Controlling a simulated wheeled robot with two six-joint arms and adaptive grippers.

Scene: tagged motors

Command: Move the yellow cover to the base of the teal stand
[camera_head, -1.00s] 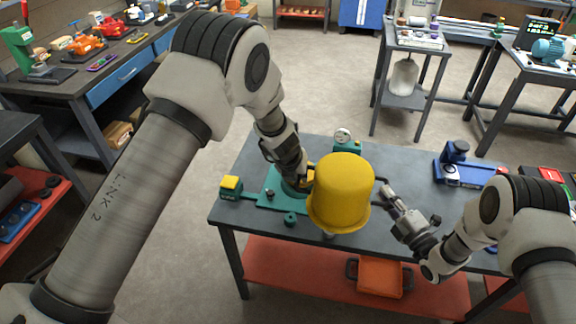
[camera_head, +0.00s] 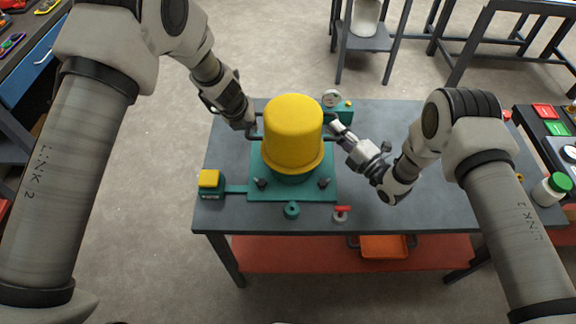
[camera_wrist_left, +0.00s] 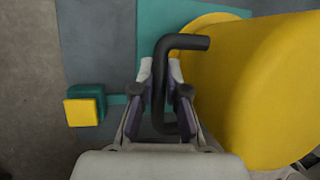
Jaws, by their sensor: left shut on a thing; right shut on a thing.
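The yellow cover (camera_head: 293,132) is a domed cylinder, upright, with dark bar handles on its sides. It is over the round teal part of the teal stand's base (camera_head: 262,187); I cannot tell whether it touches. My left gripper (camera_head: 249,120) is shut on the cover's left handle. In the left wrist view the gripper (camera_wrist_left: 160,88) closes around the black handle, next to the cover's yellow wall (camera_wrist_left: 255,90). My right gripper (camera_head: 336,130) is shut on the right handle. The far side of the base is hidden behind the cover.
A teal box with a yellow top (camera_head: 209,184) is at the left of the base. A gauge (camera_head: 330,98) stands behind. A small teal ring (camera_head: 292,210) and a red-handled part (camera_head: 342,213) lie near the table's front edge. The table's right part (camera_head: 440,195) is clear.

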